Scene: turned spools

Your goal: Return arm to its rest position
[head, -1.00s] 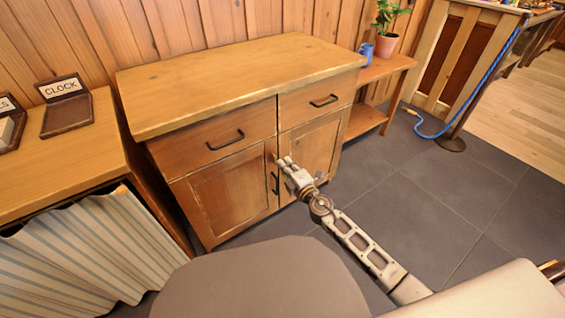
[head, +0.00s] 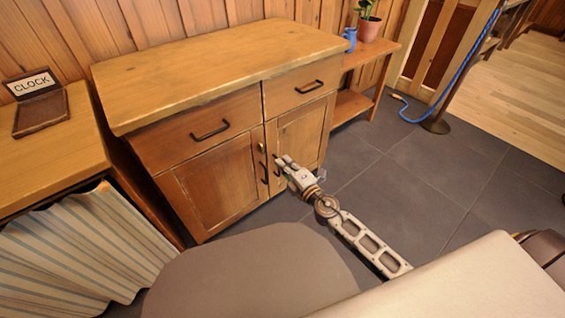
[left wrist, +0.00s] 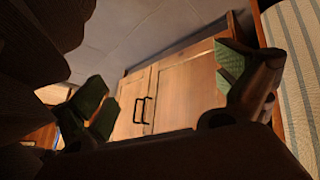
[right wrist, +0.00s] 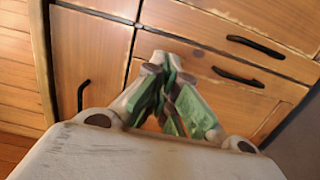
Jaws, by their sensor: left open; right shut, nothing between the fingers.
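My right gripper (head: 284,162) is in front of the wooden cabinet (head: 212,185), near the door handles in the head view. In the right wrist view my right gripper (right wrist: 168,75) has its green-padded fingers together with nothing between them, and the cabinet's doors and drawers (right wrist: 235,45) show beyond it. My left gripper is outside the head view. In the left wrist view my left gripper (left wrist: 165,95) has its green-padded fingers wide apart and empty, with the cabinet doors (left wrist: 175,90) beyond.
A striped curtained counter (head: 50,175) with a CLOCK sign (head: 33,84) stands at the left. A side table (head: 365,58) holds a blue mug (head: 350,38) and a potted plant (head: 369,28). A blue rope (head: 460,75) hangs from a post at right. The grey floor (head: 430,165) is clear.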

